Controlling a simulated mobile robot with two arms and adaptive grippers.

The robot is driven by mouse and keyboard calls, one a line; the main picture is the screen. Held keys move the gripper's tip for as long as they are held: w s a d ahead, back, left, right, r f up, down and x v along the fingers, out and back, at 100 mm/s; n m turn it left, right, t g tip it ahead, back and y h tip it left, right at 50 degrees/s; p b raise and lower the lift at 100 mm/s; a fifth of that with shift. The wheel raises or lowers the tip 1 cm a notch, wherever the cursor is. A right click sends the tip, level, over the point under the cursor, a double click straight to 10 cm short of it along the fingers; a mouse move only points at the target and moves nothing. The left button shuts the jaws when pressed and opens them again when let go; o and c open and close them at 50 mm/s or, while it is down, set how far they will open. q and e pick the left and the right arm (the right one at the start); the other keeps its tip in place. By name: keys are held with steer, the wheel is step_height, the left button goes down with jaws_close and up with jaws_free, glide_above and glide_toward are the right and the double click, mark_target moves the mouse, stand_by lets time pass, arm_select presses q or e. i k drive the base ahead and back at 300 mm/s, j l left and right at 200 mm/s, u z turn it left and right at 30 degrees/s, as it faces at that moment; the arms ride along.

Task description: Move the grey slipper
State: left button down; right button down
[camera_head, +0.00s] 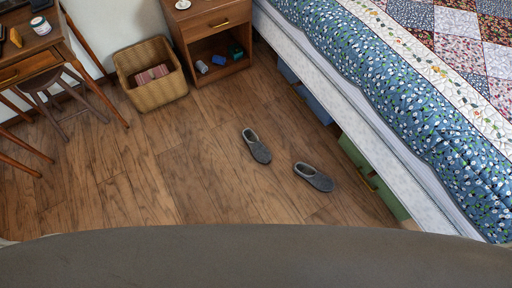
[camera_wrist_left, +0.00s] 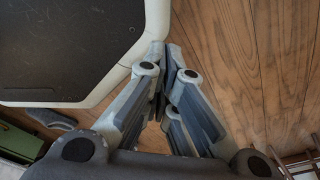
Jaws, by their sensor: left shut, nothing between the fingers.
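Two grey slippers lie apart on the wooden floor in the head view. One slipper (camera_head: 257,146) is nearer the middle, and the other slipper (camera_head: 314,177) is to its right and closer to me, near the bed. In the left wrist view, part of a grey slipper (camera_wrist_left: 54,119) shows at the left, beside my base. My left gripper (camera_wrist_left: 168,50) is shut and empty, above bare floor beside my base. Neither gripper shows in the head view, and my right gripper is not seen.
A bed with a patterned quilt (camera_head: 400,75) fills the right side, with boxes under it, including a green box (camera_head: 372,176). A wicker basket (camera_head: 158,96) holding a striped cloth stands by a wooden nightstand (camera_head: 219,66). A desk (camera_head: 27,45) and stool are at left.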

mark_target(261, 155)
steer(key=i+j+z, duration=0.2)
steer(key=i+j, duration=0.8)
steer(key=i, duration=0.05)
